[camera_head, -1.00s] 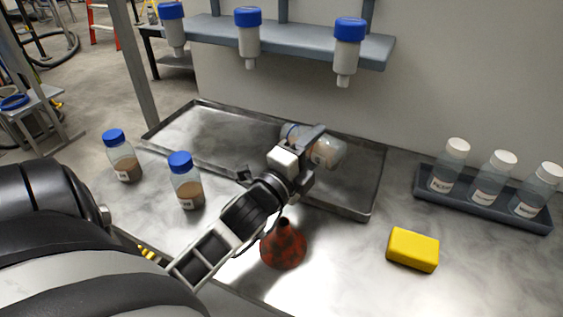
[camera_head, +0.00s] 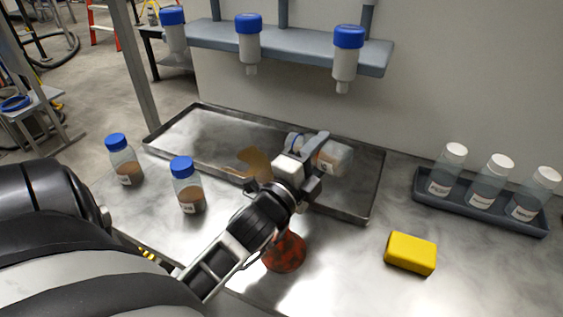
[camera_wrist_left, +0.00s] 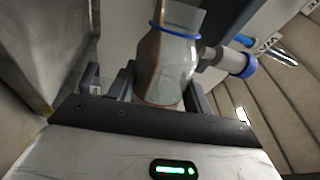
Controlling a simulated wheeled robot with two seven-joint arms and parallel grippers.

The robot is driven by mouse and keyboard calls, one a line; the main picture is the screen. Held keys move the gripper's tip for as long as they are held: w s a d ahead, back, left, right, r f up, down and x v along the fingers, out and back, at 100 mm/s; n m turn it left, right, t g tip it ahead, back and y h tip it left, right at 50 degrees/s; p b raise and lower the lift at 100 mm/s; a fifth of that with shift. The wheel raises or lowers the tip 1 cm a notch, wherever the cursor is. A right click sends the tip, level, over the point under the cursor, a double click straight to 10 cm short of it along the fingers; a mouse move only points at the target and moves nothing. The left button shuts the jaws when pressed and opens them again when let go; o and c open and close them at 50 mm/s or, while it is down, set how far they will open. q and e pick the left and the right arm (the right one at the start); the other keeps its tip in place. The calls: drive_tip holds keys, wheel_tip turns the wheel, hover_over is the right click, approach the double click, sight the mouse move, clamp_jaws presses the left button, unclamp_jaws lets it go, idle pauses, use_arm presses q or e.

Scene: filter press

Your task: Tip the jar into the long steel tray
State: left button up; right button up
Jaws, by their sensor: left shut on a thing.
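My left gripper (camera_head: 314,168) is shut on a clear jar (camera_head: 335,158) and holds it above the long steel tray (camera_head: 372,190). The jar lies about on its side, its open mouth toward the left. Some brown contents show inside. A brown patch (camera_head: 254,161) shows at the tray, left of the jar's mouth. In the left wrist view the jar (camera_wrist_left: 172,75) sits between the fingers, with a blue ring at its neck and brown matter along one side. The right gripper is not in view.
Two blue-capped jars with brown contents (camera_head: 190,194) stand left of the tray. A red cone-shaped thing (camera_head: 285,252) stands behind my forearm. A yellow block (camera_head: 410,253) lies at the right. A dark rack (camera_head: 478,203) holds white-capped bottles. A shelf with blue-topped units (camera_head: 348,52) hangs behind.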

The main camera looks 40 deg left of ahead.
use_arm(q)
drive_tip(key=shift+d+r, duration=0.2)
drive_tip(key=shift+w+d+f+n+p, duration=0.2)
drive_tip(key=shift+d+n+p, duration=0.15)
drive_tip(key=shift+n, duration=0.35)
drive_tip(key=shift+a+f+n+y+p, duration=0.15)
drive_tip(key=shift+n+y+p, duration=0.15)
drive_tip(key=shift+n, duration=0.4)
